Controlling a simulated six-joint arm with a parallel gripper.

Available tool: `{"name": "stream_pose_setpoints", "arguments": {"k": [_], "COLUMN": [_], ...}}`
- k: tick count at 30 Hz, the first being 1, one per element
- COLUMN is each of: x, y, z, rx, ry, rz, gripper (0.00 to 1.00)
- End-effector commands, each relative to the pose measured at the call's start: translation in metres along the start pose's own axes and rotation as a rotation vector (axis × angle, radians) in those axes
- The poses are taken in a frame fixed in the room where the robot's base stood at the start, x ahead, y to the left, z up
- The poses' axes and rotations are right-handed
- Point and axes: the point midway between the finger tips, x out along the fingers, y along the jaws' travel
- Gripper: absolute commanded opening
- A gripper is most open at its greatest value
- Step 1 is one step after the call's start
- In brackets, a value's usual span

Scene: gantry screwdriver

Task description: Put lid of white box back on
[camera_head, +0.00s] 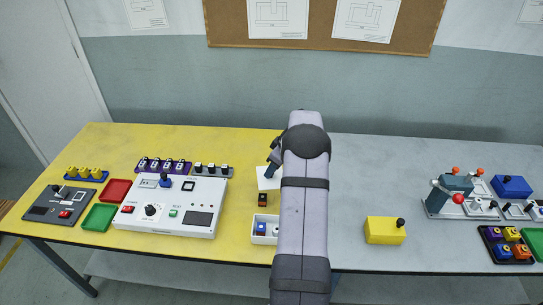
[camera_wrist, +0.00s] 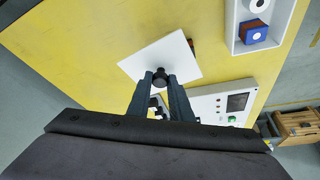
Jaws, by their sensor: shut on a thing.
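The lid, a flat white square plate with a black knob, shows in the wrist view (camera_wrist: 158,55) and the head view (camera_head: 266,182). My gripper (camera_wrist: 162,84) is shut on the black knob; in the head view its end (camera_head: 273,168) is partly hidden behind my arm. The open white box (camera_head: 254,241) stands nearer the front table edge than the lid, partly hidden by my arm. In the wrist view the box (camera_wrist: 229,28) is at the upper right, apart from the lid. It holds a blue and orange block (camera_wrist: 252,32) and a white round piece (camera_wrist: 258,6).
A small dark and orange block (camera_head: 263,200) stands between lid and box. A white control panel (camera_head: 196,196) is at the left, with red (camera_head: 116,190) and green (camera_head: 99,217) trays beyond. A yellow box with a black knob (camera_head: 384,231) stands at the right.

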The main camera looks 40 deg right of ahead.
Motion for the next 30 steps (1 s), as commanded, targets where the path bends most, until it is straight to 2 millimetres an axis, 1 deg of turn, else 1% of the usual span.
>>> {"name": "stream_pose_setpoints", "arguments": {"k": [1, 8, 12, 18, 21, 24, 30], "x": [-0.008, -0.025, -0.038, -0.057, -0.064, -0.069, -0.071], "y": [-0.007, -0.045, -0.074, -0.112, -0.127, -0.137, -0.144], "z": [0.002, 0.021, 0.032, 0.045, 0.051, 0.055, 0.059], "rx": [-0.065, -0.438, -0.689, -1.005, -1.120, -1.201, -1.265], "ry": [-0.001, -0.001, -0.002, -0.002, -0.002, -0.002, -0.002], "rz": [-0.030, -0.187, -0.292, -0.421, -0.468, -0.501, -0.525], "gripper": [0.00, 0.00, 0.00, 0.00, 0.00, 0.00, 0.00]}}
